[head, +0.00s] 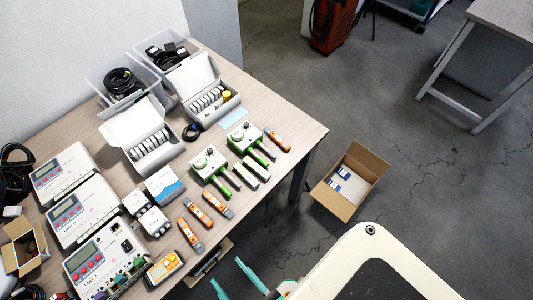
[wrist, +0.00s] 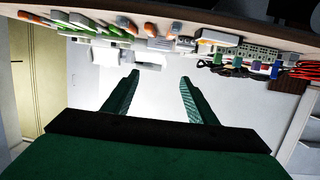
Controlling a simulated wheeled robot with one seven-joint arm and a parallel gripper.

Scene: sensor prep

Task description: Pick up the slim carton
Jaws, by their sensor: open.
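My gripper (head: 235,282) is at the bottom of the head view, off the table's front edge and well apart from the box. In the wrist view my gripper (wrist: 158,95) has its two green fingers spread wide with nothing between them. The table's items appear beyond them, upside down.
Orange handheld tools (head: 203,206) lie right of the box, with an orange-yellow meter (head: 165,267) nearer me. Units (head: 82,210) stand left. Open white cases (head: 140,130) stand behind. An open cardboard box (head: 372,162) sits on the floor at right.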

